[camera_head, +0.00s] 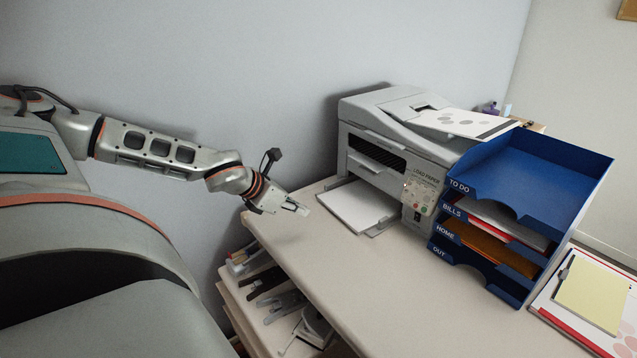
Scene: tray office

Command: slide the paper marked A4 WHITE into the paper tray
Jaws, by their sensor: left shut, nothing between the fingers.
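A grey printer (395,150) with a "LOAD PAPER" label stands on the desk. White paper (358,204) lies in the low tray (381,228) that sticks out of the printer's front. I cannot read the words A4 WHITE on any paper in view. My right gripper is not in view.
A blue letter rack (540,165) labelled TO DO, BILLS, HOME and OUT stands right of the printer. A clipboard with a yellow note (592,290) lies at far right. A shelf (262,318) with tools sits below the desk edge. The front desk top (365,290) is clear.

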